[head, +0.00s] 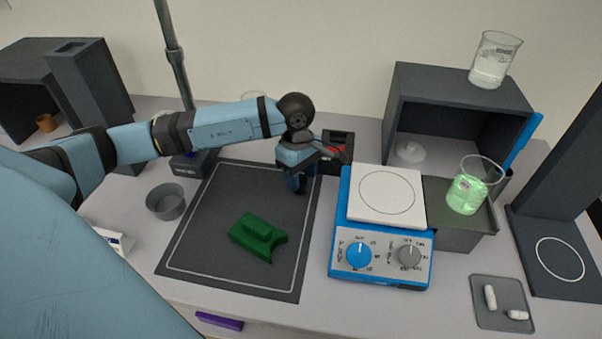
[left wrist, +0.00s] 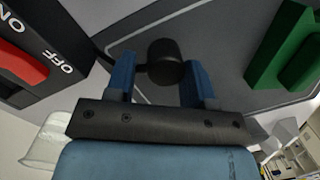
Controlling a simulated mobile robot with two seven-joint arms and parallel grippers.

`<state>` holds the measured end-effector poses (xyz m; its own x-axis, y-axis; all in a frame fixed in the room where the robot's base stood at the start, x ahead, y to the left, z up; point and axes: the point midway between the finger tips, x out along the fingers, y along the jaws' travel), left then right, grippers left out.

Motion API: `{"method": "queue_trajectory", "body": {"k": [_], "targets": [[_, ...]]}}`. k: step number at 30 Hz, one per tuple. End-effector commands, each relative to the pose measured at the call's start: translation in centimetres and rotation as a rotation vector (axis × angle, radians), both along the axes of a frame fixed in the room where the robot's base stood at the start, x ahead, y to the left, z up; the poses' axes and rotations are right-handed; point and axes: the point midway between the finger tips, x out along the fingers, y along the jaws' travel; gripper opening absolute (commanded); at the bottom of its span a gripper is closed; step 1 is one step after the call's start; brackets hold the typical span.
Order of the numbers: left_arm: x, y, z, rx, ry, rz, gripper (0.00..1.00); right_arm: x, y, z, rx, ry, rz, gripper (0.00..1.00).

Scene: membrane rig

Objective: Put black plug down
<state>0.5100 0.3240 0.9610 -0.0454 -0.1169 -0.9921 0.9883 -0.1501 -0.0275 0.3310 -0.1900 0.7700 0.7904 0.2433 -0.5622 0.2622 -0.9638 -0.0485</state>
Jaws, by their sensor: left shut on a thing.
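The black plug (left wrist: 163,62) is a dark round piece between the two blue fingers of my left gripper (left wrist: 160,82) in the left wrist view. The gripper is shut on it. In the head view my left gripper (head: 299,182) points down over the far right corner of the dark mat (head: 225,185), beside the switch box. I cannot make out the plug clearly there, and cannot tell whether it touches the mat. My right gripper is in neither view.
The switch box (head: 337,165) with a red switch stands just right of my left gripper. A green block (head: 258,236) lies on the mat. A blue stirrer hotplate (head: 382,272) stands to the right. A grey cup (head: 165,201) stands left of the mat. The mat's left part is clear.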

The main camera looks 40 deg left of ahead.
Motion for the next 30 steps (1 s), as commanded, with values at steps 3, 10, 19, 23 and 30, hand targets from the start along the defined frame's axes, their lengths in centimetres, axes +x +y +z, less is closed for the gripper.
{"method": "queue_trajectory", "body": {"k": [3, 10, 19, 23, 30], "targets": [[0.0, 0.0, -0.2, 0.0, 0.0, 0.0, 0.63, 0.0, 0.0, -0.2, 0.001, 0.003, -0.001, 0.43], [0.0, 0.0, -0.2, 0.0, 0.0, 0.0, 0.74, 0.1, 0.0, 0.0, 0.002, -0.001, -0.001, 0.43], [0.2, 0.2, 1.5, 0.0, -0.003, 0.001, 0.74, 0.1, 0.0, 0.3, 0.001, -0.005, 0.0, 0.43], [0.3, 0.5, 4.2, 0.0, -0.006, 0.001, 0.74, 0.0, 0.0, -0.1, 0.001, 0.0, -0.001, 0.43], [0.5, 1.1, 9.2, 0.0, -0.004, 0.0, 0.74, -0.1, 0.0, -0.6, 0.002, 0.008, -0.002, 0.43]]}}
